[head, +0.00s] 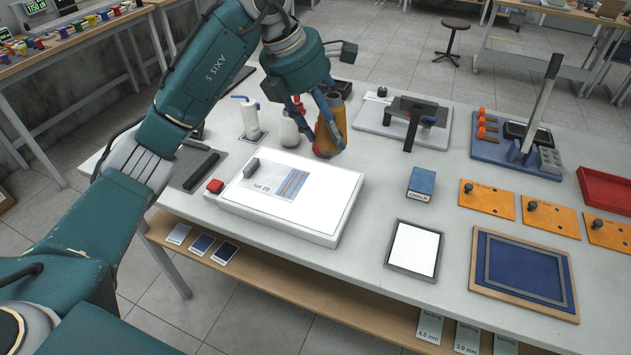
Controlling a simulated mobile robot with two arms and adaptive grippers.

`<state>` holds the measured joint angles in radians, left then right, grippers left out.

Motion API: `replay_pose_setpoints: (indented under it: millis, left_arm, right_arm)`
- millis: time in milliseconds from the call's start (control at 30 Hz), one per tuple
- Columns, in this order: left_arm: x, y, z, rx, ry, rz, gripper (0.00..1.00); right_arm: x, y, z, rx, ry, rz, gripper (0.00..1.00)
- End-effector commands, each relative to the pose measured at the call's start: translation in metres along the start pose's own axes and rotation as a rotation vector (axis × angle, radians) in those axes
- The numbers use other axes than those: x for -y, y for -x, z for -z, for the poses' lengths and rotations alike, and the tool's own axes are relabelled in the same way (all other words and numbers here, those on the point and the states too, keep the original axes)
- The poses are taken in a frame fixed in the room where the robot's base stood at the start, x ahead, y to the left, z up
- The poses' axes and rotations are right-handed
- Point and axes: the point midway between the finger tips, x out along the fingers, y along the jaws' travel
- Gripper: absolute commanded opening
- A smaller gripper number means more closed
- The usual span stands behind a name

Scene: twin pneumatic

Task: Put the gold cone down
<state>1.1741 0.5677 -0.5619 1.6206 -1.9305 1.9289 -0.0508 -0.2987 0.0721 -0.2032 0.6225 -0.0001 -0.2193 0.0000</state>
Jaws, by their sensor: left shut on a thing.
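My left gripper (322,134) reaches down over the back of the white table, its blue fingers shut around the gold cone (336,117). The gold cone is upright or nearly so, partly hidden by the fingers and wrist. Its lower end is close to the tabletop, just behind the white panel; I cannot tell whether it touches the table. My right gripper is not in view.
A white bottle (290,130) stands close left of the gripper, with a spouted wash bottle (250,119) farther left. The white panel (300,226) lies in front. A blue chalk box (421,183) and a black stand (411,124) are to the right. Tabletop between is clear.

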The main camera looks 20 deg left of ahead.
Motion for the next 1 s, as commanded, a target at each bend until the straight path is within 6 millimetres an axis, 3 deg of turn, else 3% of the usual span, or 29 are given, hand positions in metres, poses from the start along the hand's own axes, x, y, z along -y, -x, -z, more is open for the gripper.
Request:
replay_pose_setpoints:
  millis: [167,400,567,800,1000]
  left_arm:
    - [0.001,-0.043,0.019,-0.002,0.001,0.004,0.22]
    - [-0.001,-0.087,0.036,0.001,0.0,0.001,0.22]
    - [-0.001,-0.098,0.041,0.003,-0.001,0.0,0.22]
    - [-0.002,-0.127,0.053,0.002,0.0,0.0,0.22]
    - [-0.002,-0.13,0.054,0.003,-0.001,-0.002,0.22]
  right_arm:
    - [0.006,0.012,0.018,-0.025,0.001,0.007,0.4]
    - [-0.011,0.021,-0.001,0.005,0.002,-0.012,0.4]
    - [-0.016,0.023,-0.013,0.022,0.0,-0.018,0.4]
    - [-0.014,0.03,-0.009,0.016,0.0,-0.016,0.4]
    - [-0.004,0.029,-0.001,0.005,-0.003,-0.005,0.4]
